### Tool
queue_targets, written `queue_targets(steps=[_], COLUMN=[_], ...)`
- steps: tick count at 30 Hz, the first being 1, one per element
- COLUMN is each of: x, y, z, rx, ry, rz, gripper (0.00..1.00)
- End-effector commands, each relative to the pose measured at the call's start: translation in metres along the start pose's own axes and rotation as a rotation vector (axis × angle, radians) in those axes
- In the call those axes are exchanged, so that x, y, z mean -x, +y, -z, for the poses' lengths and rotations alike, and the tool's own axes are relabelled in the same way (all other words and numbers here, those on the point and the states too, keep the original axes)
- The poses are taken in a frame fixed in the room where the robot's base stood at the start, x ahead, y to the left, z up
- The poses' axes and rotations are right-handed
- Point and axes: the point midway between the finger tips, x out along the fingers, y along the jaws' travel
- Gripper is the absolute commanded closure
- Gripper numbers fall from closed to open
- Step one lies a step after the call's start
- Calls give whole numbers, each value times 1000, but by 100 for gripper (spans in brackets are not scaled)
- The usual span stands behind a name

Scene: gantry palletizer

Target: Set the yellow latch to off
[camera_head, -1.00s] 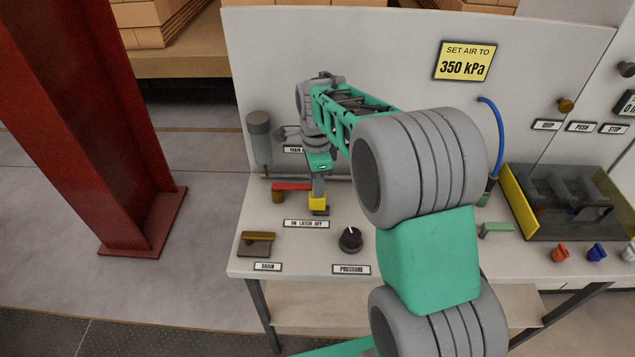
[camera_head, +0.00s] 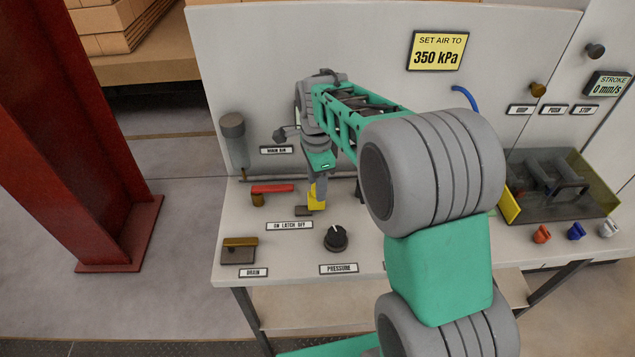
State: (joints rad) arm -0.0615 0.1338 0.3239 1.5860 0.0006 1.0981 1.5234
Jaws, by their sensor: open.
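The yellow latch (camera_head: 316,198) stands on the bench behind the "ON LATCH OFF" label (camera_head: 289,226). It sits towards the OFF side, at the right end of its dark base plate (camera_head: 303,211). My gripper (camera_head: 319,188) points down right at the latch from above and behind. It is open, but its fingers are small and partly hidden, so I cannot tell whether they touch the latch.
A red-handled lever (camera_head: 272,188) lies just left of the latch. The black pressure knob (camera_head: 335,238) is in front to the right, and the drain lever (camera_head: 240,243) is front left. An upright panel (camera_head: 250,60) stands behind.

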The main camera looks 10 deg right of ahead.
Motion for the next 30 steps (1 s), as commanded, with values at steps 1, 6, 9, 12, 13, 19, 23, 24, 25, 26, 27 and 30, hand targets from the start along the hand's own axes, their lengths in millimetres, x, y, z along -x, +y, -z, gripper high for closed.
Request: queue_targets(steps=[1,6,9,12,13,19,23,24,25,26,27,30], x=[0,8,25,46,52,76,78,78,78,78,78,78], y=[0,-1,-1,-1,-1,0,0,0,0,0,0,1], z=[0,1,1,1,1,0,0,0,0,0,0,0], rx=[0,-1,-1,-1,-1,-1,-1,-1,-1,-1,-1,3], ry=[0,0,0,0,0,0,0,0,0,0,0,0], rz=[0,3,5,5,4,1,0,0,0,0,0,1], gripper=[55,55,55,55,55,55,55,55,55,55,55,55])
